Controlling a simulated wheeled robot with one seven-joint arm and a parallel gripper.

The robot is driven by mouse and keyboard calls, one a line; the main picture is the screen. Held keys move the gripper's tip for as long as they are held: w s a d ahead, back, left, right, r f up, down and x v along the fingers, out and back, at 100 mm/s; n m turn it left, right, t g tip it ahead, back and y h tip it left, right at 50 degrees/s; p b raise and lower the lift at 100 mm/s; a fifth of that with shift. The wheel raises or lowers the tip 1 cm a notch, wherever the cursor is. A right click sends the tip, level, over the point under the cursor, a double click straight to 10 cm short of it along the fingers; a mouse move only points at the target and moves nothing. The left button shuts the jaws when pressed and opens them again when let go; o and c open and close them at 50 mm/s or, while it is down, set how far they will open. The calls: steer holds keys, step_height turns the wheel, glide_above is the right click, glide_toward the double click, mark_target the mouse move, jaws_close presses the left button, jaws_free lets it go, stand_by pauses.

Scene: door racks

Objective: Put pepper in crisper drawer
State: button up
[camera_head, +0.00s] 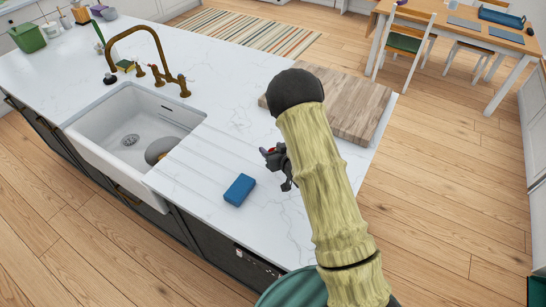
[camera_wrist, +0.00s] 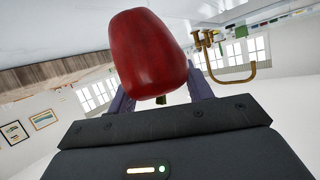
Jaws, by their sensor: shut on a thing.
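The red pepper (camera_wrist: 150,55) fills the top middle of the wrist view, with its green stem end toward my gripper's palm. My gripper (camera_wrist: 161,93) is shut on it, one finger on each side. In the head view, my gripper (camera_head: 274,160) is over the countertop, between the blue sponge and the wooden board, partly hidden behind my arm. Only a small reddish spot of the pepper shows there. No crisper drawer is in view.
The white counter (camera_head: 225,140) has a sink (camera_head: 120,125) with a grey round item in it, a brass faucet (camera_head: 160,75), a blue sponge (camera_head: 239,190) and a wooden board (camera_head: 355,115). Wooden floor (camera_head: 445,200) lies open at right. A table with chairs (camera_head: 470,30) stands at the back.

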steer(key=shift+f+p, duration=0.6)
steer(key=shift+f, duration=1.4)
steer(key=o, duration=1)
steer(key=shift+s, duration=0.1)
steer(key=b+v, duration=0.4)
steer(key=v, duration=0.8)
steer(key=shift+r+b, duration=0.1)
steer(key=shift+b, duration=0.25)
steer(key=shift+w+d+r, duration=0.1)
steer(key=shift+w, duration=0.1)
